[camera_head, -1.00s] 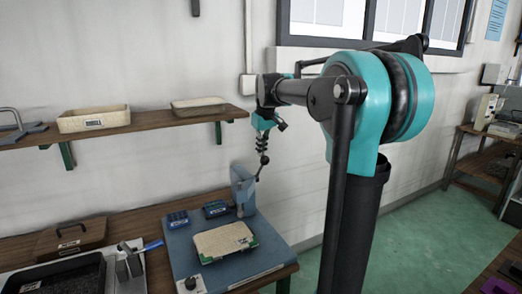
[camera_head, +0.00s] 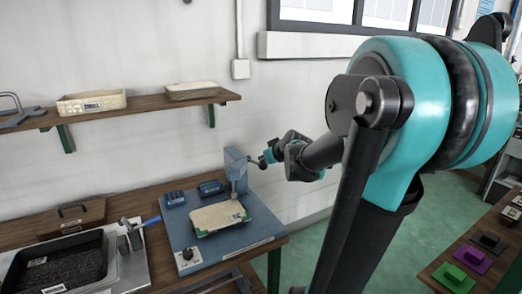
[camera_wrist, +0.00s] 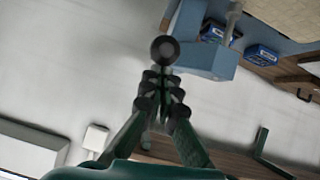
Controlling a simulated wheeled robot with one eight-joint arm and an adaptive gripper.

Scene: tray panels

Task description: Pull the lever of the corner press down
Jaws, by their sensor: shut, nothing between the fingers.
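The corner press is the blue upright (camera_head: 236,166) at the back right corner of a blue base plate (camera_head: 180,235). In the wrist view its blue head (camera_wrist: 208,52) is at the top middle. Its lever ends in a round black knob (camera_wrist: 164,50). My gripper (camera_head: 268,157) is just right of the press head, beside the knob. In the wrist view its shut fingers (camera_wrist: 162,75) point at the knob, with nothing between them. I cannot tell whether they touch it. The lever's rod is mostly hidden in both views.
A beige tray panel (camera_head: 218,218) lies on the base plate, with two blue bins (camera_head: 210,188) behind it. A dark tray (camera_head: 65,268) is on the left of the bench. A wall shelf (camera_head: 140,108) with bins runs above.

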